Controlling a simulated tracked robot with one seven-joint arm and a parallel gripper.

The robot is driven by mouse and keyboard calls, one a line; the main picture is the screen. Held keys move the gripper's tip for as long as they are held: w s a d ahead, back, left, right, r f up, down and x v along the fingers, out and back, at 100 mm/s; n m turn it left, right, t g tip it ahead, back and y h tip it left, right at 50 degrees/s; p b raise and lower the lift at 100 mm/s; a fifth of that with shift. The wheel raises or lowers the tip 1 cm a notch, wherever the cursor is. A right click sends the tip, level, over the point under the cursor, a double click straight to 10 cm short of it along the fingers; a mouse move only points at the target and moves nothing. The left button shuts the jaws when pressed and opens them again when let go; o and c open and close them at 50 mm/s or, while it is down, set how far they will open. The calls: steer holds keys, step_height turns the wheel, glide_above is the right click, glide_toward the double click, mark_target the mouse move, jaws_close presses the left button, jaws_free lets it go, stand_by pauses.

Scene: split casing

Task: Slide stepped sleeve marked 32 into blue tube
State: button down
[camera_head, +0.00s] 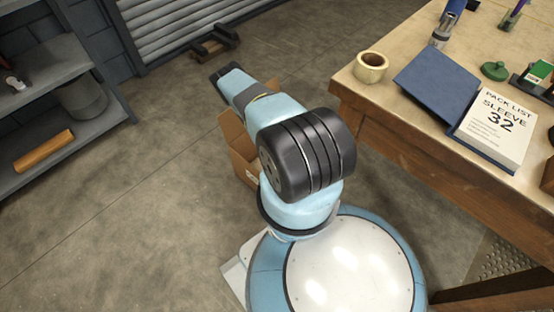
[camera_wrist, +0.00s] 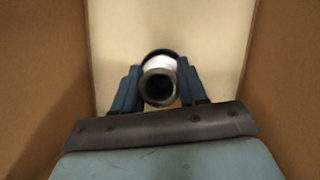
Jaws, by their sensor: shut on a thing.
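My gripper (camera_wrist: 159,92) is shut on a round hollow piece (camera_wrist: 158,66) with a grey metal end and a white band, seen nearly end-on in the wrist view. I cannot read any mark on it, so I cannot tell if it is the sleeve marked 32. Brown cardboard walls (camera_wrist: 45,60) stand on both sides of it, with a pale surface beyond. In the head view my arm hides the gripper. A blue tube-like part (camera_head: 453,8) is at the back of the workbench, with a silvery stepped piece (camera_head: 440,36) at its near end; whether they are joined I cannot tell.
A cardboard box (camera_head: 240,150) stands on the floor behind my arm. The workbench (camera_head: 395,105) holds a tape roll (camera_head: 370,67), a blue binder (camera_head: 437,82) and a pack list (camera_head: 497,125) reading "SLEEVE 32".

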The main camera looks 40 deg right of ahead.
steer(key=shift+f, duration=0.9)
steer(key=shift+f, duration=0.35)
steer(key=shift+w+f, duration=0.1)
steer(key=shift+f, duration=0.05)
steer(key=c, duration=0.5)
jaws_free()
steer(key=shift+r, duration=4)
